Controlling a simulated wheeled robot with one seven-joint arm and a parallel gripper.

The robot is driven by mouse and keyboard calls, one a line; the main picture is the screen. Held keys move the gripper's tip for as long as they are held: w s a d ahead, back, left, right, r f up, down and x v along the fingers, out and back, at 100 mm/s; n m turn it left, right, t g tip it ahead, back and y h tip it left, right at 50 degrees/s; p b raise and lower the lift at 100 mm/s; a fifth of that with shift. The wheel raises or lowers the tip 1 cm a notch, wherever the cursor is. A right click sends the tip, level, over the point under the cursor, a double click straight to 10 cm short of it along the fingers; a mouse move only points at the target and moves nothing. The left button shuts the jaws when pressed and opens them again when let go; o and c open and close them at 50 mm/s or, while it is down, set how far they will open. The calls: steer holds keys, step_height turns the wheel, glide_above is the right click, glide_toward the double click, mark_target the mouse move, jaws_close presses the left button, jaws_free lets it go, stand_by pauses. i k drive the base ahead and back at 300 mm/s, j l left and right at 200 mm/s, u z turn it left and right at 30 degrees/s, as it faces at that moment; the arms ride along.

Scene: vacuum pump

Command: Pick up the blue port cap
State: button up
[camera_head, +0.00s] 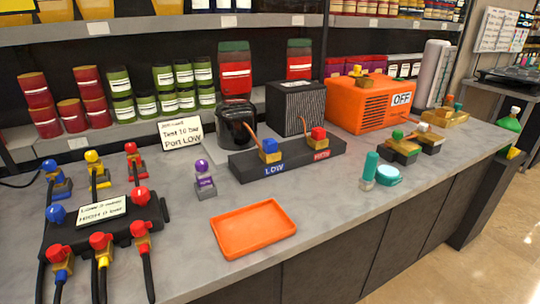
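A blue cap (269,146) sits on a brass fitting at the left end of the black block (238,167), above a blue label reading LOW. A red cap (319,133) sits on the fitting at the block's right end. Two more blue-topped fittings stand at the left, one with a blue top (49,166) and one with a blue ball-shaped top (56,214) at the black manifold. My gripper is not in view.
An orange tray (252,249) lies empty at the front. A purple-capped bottle (204,178) stands left of the block. Behind it are a dark pot (237,127) and the orange machine (358,107) marked OFF. Teal items (388,176) stand right. The counter between them is clear.

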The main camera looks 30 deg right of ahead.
mark_target(269, 145)
steer(key=i+j+z, duration=0.4)
steer(key=j, duration=0.3)
steer(key=z, duration=1.25)
